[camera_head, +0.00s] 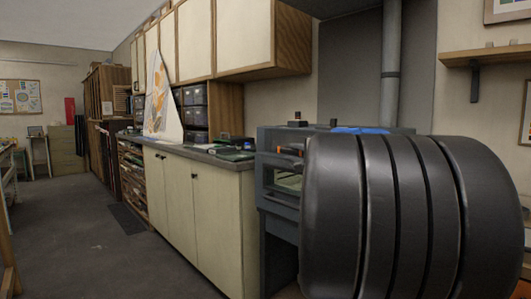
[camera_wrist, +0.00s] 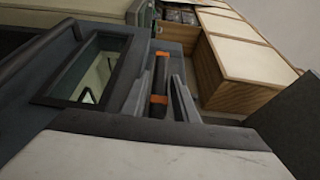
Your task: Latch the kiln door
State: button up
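The kiln (camera_head: 265,165) is a dark blue-grey box beside the end of the counter. Its right side is hidden behind my arm in the head view. The kiln door shows in the wrist view with a dark-framed glass window (camera_wrist: 88,72). Beside the window is a dark upright bar with orange parts (camera_wrist: 158,99), which looks like the latch handle. An orange part also shows on the kiln in the head view (camera_head: 292,147). My gripper (camera_wrist: 163,80) has its grey fingers apart, one on each side of the bar. I cannot tell whether they touch it, or whether the door is fully closed.
The cream counter (camera_head: 195,200) with small items on top runs left from the kiln. Wall cabinets (camera_head: 240,38) hang above it. A grey flue pipe (camera_head: 391,60) rises behind the kiln, and a wooden shelf (camera_head: 490,53) is at right.

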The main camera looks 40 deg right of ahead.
aim_at(291, 151)
jog(key=shift+x, duration=1.8)
jog(key=shift+c, duration=0.4)
grip_shut()
jog(key=shift+a+n+g+y, duration=0.1)
jog(key=shift+n+g+y, duration=0.25)
jog(key=shift+g, duration=0.65)
jog(key=shift+f+n+g+y, duration=0.2)
jog(key=shift+n+g, duration=0.25)
jog(key=shift+g, duration=0.65)
jog(key=shift+o, duration=0.4)
grip_release()
jog(key=shift+r, duration=0.1)
